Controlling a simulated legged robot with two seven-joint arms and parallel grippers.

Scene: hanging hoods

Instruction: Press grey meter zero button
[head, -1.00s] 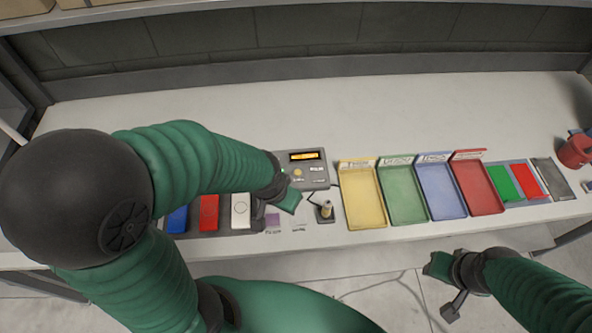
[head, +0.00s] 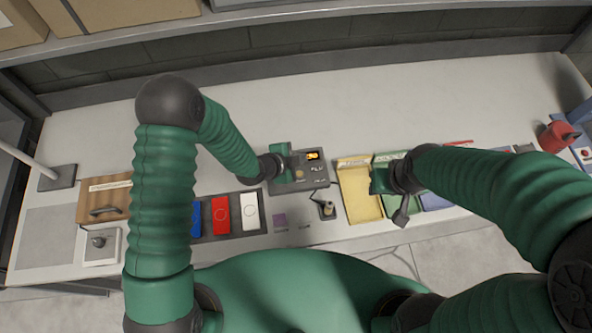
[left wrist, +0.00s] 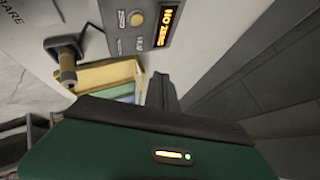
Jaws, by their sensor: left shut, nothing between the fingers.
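The grey meter (head: 310,183) stands on the worktop, with a lit orange display (head: 313,155) and a round yellow button (head: 299,174). In the left wrist view the meter (left wrist: 117,35) shows at the top; its display (left wrist: 168,25) appears to read "NO ZERO", beside the yellow button (left wrist: 137,18). My left gripper (head: 286,160) is shut and empty, over the meter's left part, left of the display and button. Contact cannot be told. My right gripper (head: 380,178) is over the yellow and green trays; its fingers' state is unclear.
A probe in a small dark stand (head: 327,210) is corded near the meter's front. The yellow tray (head: 357,200) is right of the meter. Blue, red (head: 221,214) and white (head: 250,212) blocks lie left. The worktop behind is clear.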

